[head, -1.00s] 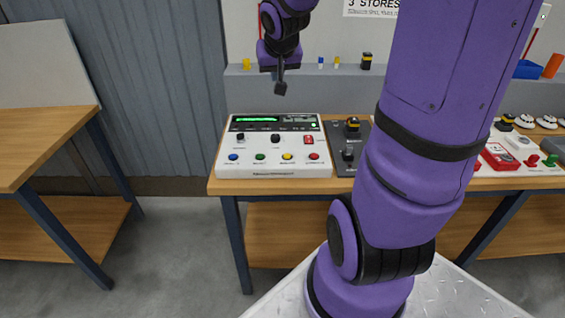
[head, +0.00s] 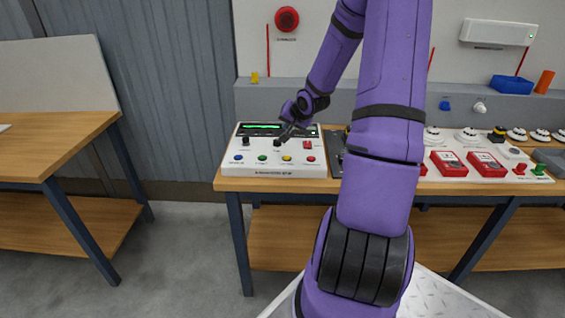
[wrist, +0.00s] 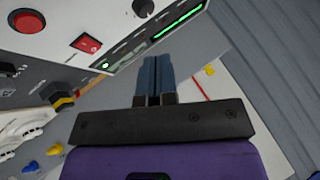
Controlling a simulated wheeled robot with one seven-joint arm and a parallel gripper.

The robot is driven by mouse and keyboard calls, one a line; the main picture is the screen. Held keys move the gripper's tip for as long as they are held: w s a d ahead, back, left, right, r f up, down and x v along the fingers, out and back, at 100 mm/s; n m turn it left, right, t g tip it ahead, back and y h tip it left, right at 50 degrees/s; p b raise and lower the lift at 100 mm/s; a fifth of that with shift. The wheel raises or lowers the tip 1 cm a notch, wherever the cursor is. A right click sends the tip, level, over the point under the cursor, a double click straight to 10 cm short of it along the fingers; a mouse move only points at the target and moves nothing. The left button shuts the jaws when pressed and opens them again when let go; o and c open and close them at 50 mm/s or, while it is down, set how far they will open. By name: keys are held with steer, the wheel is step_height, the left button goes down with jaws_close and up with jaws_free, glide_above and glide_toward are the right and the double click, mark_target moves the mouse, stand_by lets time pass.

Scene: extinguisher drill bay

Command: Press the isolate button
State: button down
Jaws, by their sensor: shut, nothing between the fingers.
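A white control panel (head: 240,168) stands on the bench left of my arm. Along its front are a blue button (head: 239,157), a green button (head: 263,157), a yellow button (head: 287,158) and a red button (head: 311,158). Their labels are too small to read, so I cannot tell which is the isolate button. My gripper (head: 283,138) is shut and empty over the panel's middle, near a black knob (head: 277,143); contact is unclear. In the wrist view its fingers (wrist: 153,75) are together beside the panel, which shows a red button (wrist: 27,21) and a red rocker switch (wrist: 85,43).
The panel also has a green-lit display (head: 262,126). A red round fixture (head: 287,19) is on the wall behind. Red boxes (head: 448,163) and white domed units (head: 466,135) stand right of my arm. A wooden bench (head: 50,140) is at left, with open floor between.

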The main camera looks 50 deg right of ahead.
mark_target(288, 157)
steer(key=shift+s+d+f, duration=0.1)
steer(key=shift+f, duration=0.35)
steer(key=shift+f, duration=4.4)
steer(key=shift+f, duration=0.15)
steer(key=shift+f, duration=0.25)
steer(key=shift+f, duration=0.45)
steer(key=shift+r, duration=0.85)
steer(key=shift+r, duration=0.1)
